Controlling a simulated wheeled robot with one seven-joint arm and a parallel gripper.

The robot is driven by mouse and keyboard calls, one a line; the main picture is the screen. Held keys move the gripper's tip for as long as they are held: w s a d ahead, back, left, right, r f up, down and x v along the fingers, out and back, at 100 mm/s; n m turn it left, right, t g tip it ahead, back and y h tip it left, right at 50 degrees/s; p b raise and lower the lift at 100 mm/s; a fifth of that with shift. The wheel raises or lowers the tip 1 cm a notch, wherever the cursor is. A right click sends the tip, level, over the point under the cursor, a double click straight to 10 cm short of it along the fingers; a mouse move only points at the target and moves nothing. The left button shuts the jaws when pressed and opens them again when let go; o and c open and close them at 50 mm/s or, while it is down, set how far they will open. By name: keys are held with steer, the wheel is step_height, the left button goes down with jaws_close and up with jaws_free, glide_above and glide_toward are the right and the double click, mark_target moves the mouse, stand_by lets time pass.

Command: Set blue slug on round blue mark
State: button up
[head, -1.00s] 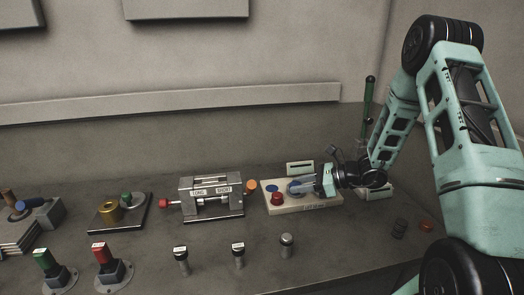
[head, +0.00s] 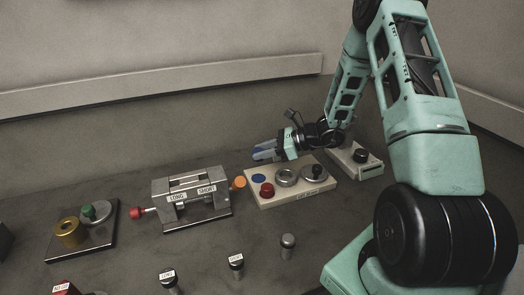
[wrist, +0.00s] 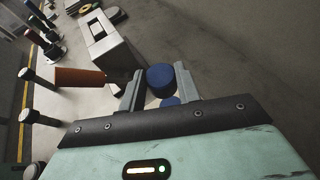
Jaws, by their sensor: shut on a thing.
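My gripper (head: 264,154) is shut on the blue slug (wrist: 160,79), a short dark-blue cylinder between the fingertips in the wrist view. In the head view the slug is hard to tell apart from the fingers. The gripper hangs above the left end of a cream board (head: 292,198), apart from it. The round blue mark (head: 258,178) is a flat disc at that end, below and slightly left of the fingertips. A second blue patch (wrist: 170,102), probably the mark, shows partly between the fingers in the wrist view.
On the board are a red knob (head: 267,190), a metal ring (head: 286,177) and a dark knob (head: 313,172). A box with a black knob (head: 360,156) is right. Short posts (head: 288,246) stand in front.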

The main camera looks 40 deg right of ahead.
mark_target(263, 179)
steer(key=shift+f+b, duration=2.7)
steer(key=shift+f, duration=0.7)
steer(key=shift+f, duration=0.3)
